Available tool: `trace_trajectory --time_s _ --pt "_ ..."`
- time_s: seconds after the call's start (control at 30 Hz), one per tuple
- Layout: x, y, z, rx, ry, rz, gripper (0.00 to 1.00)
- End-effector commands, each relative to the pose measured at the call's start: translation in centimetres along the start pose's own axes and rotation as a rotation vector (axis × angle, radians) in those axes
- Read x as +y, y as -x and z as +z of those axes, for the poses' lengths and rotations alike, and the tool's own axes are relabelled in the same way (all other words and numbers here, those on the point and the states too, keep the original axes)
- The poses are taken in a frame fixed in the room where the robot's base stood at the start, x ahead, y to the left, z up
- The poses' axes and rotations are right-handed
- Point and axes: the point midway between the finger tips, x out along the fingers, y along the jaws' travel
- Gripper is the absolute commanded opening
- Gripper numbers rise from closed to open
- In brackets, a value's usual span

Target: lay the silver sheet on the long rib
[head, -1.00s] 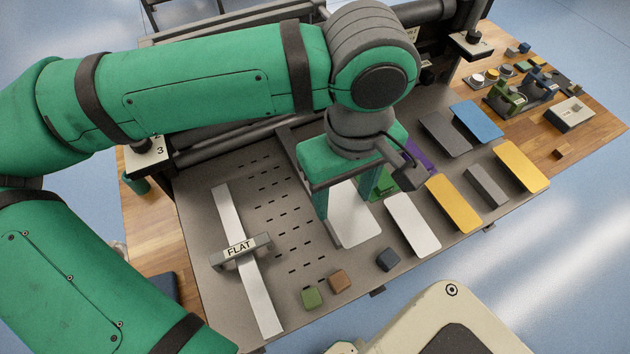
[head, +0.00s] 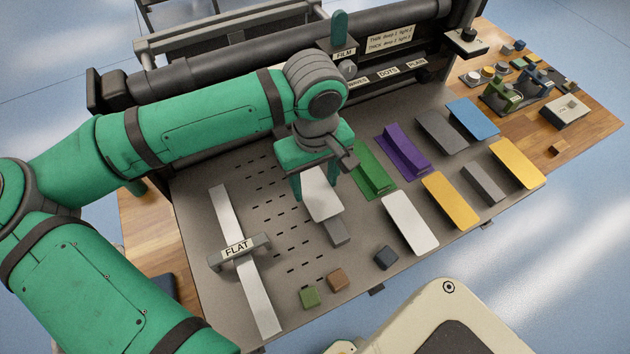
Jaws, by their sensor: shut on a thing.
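My gripper (head: 316,186) is shut on a pale silver sheet (head: 322,206), holding it raised and tilted over the grey bed. A small grey block (head: 338,234) shows just below the sheet's near end; its far part is hidden, and I cannot tell whether they touch. A second pale sheet (head: 409,222) lies to the right on the bed. A long pale strip (head: 262,300) lies at the left, crossed by a grey bridge labelled FLAT (head: 237,248). I cannot tell which piece is the long rib.
A green sheet (head: 368,168) and a purple sheet (head: 402,150) have raised ridges. Yellow (head: 451,202), blue (head: 474,120) and dark grey (head: 442,132) sheets lie right. Small green (head: 310,296), brown (head: 337,279) and dark (head: 386,258) blocks stand in front.

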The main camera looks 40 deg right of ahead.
Motion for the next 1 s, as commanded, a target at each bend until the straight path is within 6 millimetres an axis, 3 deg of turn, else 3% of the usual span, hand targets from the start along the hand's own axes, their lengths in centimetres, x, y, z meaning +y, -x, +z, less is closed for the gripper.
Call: trace_trajectory --time_s 0.47,0.5,0.57,0.87,1.0 --pt "0.0 -0.9 0.0 0.0 0.0 0.0 0.29" --pt "0.0 -0.9 0.0 0.001 0.0 0.0 0.6" --pt "0.0 -0.9 0.0 0.0 0.0 0.0 0.72" --pt "0.0 -0.8 0.0 0.0 0.0 0.0 0.72" --pt "0.0 0.1 -0.1 0.002 0.002 0.0 0.72"
